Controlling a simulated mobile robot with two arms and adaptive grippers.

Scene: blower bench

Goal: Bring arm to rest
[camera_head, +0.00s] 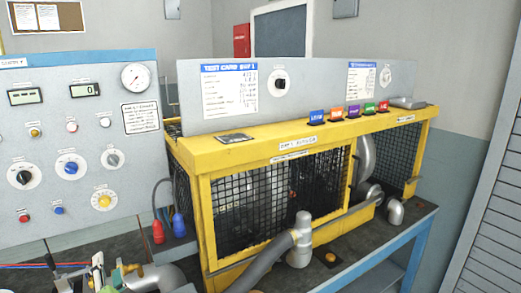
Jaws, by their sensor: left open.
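My left gripper (108,274) shows only in part at the bottom left edge of the head view, low in front of the grey control panel. The picture cuts it off, and small fittings around it make its outline hard to separate. It is open, and I see nothing held in it. Most of my left arm is out of the picture. My right gripper and right arm do not show.
A yellow blower frame (232,155) with black mesh stands on a blue bench (425,222). A grey hose (262,264) and pipe fitting (300,243) stick out in front. A control panel (85,190) stands left, with red (158,232) and blue (179,225) plugs beside it.

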